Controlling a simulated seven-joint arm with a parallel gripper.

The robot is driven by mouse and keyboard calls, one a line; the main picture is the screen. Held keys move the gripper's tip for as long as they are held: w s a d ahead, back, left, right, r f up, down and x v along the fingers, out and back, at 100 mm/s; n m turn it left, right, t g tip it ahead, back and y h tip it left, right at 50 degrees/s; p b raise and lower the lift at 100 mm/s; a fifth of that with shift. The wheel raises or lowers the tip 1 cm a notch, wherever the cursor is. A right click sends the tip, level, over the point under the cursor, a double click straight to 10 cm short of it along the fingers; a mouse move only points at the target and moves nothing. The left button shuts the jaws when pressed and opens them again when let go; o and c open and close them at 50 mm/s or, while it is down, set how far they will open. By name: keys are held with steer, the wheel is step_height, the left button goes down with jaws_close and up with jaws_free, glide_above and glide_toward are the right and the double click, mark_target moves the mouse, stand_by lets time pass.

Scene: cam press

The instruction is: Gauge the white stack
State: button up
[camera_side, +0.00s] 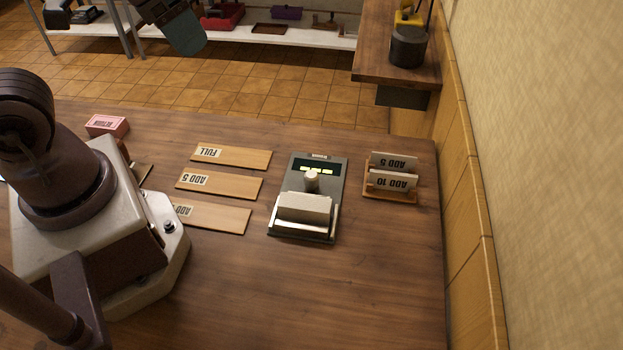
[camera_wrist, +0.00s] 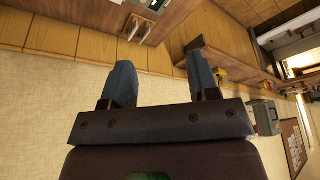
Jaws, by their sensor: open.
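In the side view a dark green gauge device (camera_side: 283,226) stands on the table, with a small lit display (camera_side: 316,170) at its far end. A white stack (camera_side: 304,206) lies across its near part, with a silver bar along its front.
Three wooden strips, one labelled FULL (camera_side: 231,157), lie left of the device. A wooden rack (camera_side: 388,195) at right holds cards ADD 5 (camera_side: 394,161) and ADD 10 (camera_side: 392,180). A pink box labelled RETURN (camera_side: 107,125) sits far left. The table front is clear; a wall borders the right.

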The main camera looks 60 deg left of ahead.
steer(key=w+d+f+g, duration=0.3)
steer(key=w+f, duration=0.3)
steer(key=f, duration=0.1)
steer(key=n+g, duration=0.1)
steer(key=n, duration=0.6)
glide_toward(312, 173)
steer(key=shift+n, duration=0.3)
step_height(312, 173, down, 11)
steer(key=shift+d+r, duration=0.1)
steer(key=shift+d, duration=0.05)
